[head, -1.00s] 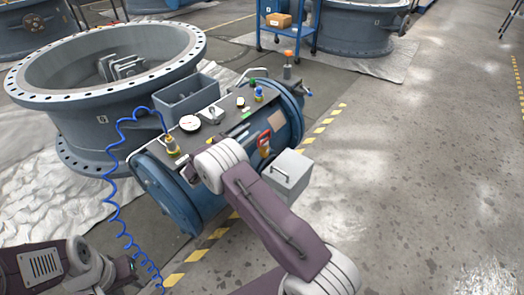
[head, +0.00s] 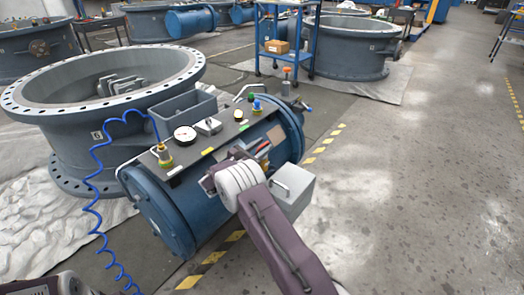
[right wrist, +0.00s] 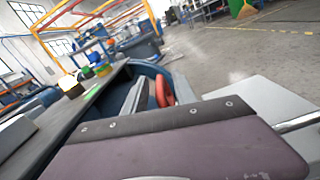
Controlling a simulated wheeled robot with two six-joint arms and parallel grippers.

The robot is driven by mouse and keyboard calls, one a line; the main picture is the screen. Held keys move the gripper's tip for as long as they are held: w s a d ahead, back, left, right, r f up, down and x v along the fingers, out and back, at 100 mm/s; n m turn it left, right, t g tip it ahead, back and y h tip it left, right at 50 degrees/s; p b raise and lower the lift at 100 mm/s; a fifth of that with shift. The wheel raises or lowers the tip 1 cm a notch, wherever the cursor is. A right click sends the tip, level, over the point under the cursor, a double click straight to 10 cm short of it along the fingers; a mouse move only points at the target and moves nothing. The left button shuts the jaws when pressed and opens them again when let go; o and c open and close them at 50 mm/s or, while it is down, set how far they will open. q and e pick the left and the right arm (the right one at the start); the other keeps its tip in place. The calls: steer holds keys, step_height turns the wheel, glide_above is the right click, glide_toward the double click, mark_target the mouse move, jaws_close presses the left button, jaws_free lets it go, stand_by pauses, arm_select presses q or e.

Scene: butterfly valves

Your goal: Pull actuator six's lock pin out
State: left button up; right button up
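Actuator six seems to be the blue cylinder (head: 165,215) bolted to a big grey flanged valve; its number plate is too small to read surely. It has a dark top plate with a gauge (head: 185,133) and fittings. My right gripper (head: 208,182) is at the cylinder's near right side, mostly hidden behind my own wrist; whether it is open or shut does not show. A red loop-shaped part (right wrist: 164,90), possibly the lock pin's handle, shows just beyond my wrist in the right wrist view. I cannot tell whether the gripper touches it.
A grey box with a handle (head: 292,190) stands right of my right wrist. A coiled blue hose (head: 97,185) hangs at the cylinder's left. A grey open bin (head: 184,108) sits behind the gauge. Open floor lies to the right.

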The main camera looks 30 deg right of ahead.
jaws_close()
steer(key=shift+r, duration=0.15)
stand_by(1.3)
